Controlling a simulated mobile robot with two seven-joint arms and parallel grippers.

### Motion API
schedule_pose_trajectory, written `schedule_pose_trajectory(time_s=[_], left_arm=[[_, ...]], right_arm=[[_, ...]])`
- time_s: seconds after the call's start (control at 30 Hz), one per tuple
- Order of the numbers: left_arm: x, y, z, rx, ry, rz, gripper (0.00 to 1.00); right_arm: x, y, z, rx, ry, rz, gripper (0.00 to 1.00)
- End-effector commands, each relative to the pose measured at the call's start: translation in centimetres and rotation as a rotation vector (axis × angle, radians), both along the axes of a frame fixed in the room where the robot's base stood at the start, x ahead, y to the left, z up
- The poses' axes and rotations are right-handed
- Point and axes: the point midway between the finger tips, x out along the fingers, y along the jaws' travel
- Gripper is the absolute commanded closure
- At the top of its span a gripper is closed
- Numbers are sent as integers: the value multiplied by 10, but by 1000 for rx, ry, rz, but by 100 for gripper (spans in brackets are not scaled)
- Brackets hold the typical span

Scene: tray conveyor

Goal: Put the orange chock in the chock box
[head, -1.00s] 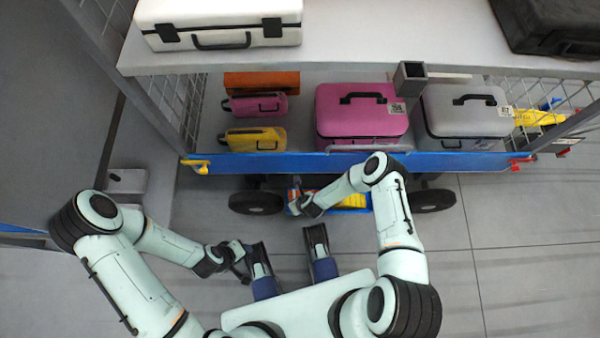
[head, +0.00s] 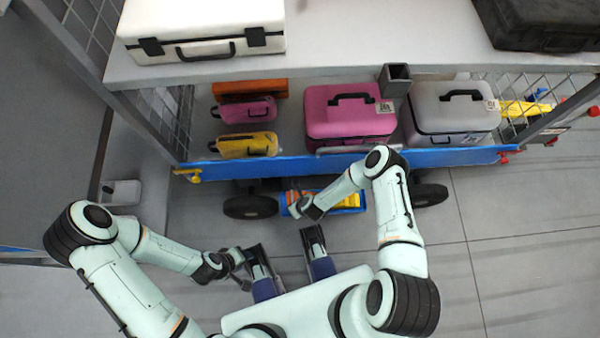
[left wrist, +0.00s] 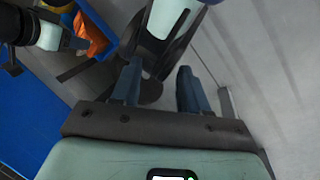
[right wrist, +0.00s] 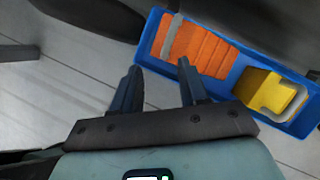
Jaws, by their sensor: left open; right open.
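The blue chock box (right wrist: 290,127) is low under the cart, with its open top visible in the right wrist view. An orange ridged chock (right wrist: 197,52) lies inside its left part, with a grey strip across it. A yellow chock (right wrist: 268,92) lies in the right part. In the head view the box (head: 350,210) is partly hidden by my right arm. My right gripper (right wrist: 160,85) is open and empty, its fingertips beside the box's near left edge. My left gripper (left wrist: 158,85) is open and empty, away from the box; it also shows in the head view (head: 240,272).
The cart's lower shelf has a blue front edge (head: 400,160) and holds an orange case (head: 250,88), a pink bag (head: 245,110), a yellow bag (head: 245,145), a pink case (head: 350,112) and a grey case (head: 450,110). A wheel (head: 250,207) stands left of the box. Floor right is clear.

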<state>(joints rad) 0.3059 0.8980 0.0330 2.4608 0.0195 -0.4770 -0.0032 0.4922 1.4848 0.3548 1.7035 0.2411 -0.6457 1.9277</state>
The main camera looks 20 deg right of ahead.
Motion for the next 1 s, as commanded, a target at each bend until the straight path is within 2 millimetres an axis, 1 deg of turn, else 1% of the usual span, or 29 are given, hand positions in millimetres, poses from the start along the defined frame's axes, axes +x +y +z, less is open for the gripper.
schedule_pose_trajectory(time_s=[0.03,0.2,0.3,0.4,0.53,1.0], left_arm=[[-6,-3,9,-8,17,-7,56],[-24,-11,23,-30,65,-28,56],[-27,-11,27,-33,75,-30,56],[-28,-11,28,-33,78,-31,56],[-29,-11,29,-33,80,-30,56],[-28,-11,28,-33,80,-30,56]], right_arm=[[-4,-3,16,2,0,-1,56],[-17,-9,47,1,-1,0,56],[-23,-12,60,0,-1,0,56],[-27,-13,68,1,-2,1,56],[-29,-14,73,1,-2,1,56],[-30,-14,72,1,-1,1,56]])
